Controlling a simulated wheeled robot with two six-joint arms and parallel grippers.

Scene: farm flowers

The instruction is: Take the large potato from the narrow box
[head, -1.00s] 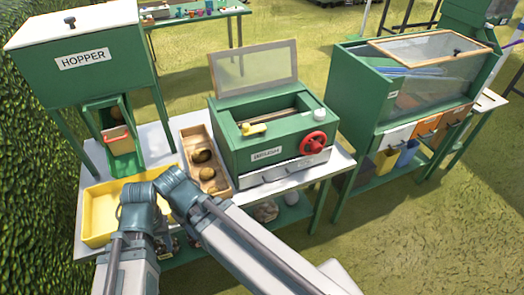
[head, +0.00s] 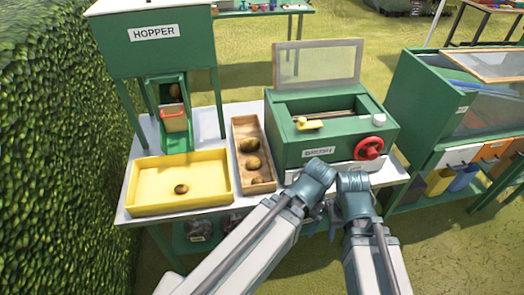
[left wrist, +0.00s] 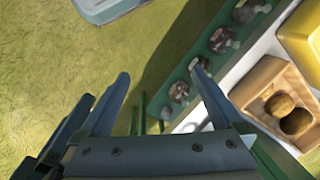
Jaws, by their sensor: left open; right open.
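The narrow wooden box (head: 240,184) stands on the table between the yellow tray and the green brush machine. The left wrist view shows the box (left wrist: 262,76) at the right edge, with two potatoes (left wrist: 298,122) visible. My left gripper (left wrist: 160,92) is open and empty, beside the table over the grass and apart from the box. My right gripper (head: 336,218), small and partly hidden by my arms, is open near the table's front edge.
The yellow tray (head: 150,207) holds one potato (head: 181,188). The hopper (head: 155,60) and its chute stand behind it. The brush machine (head: 290,153) with a red wheel (head: 369,148) stands right of the box. Several round things lie on the lower shelf (left wrist: 190,122).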

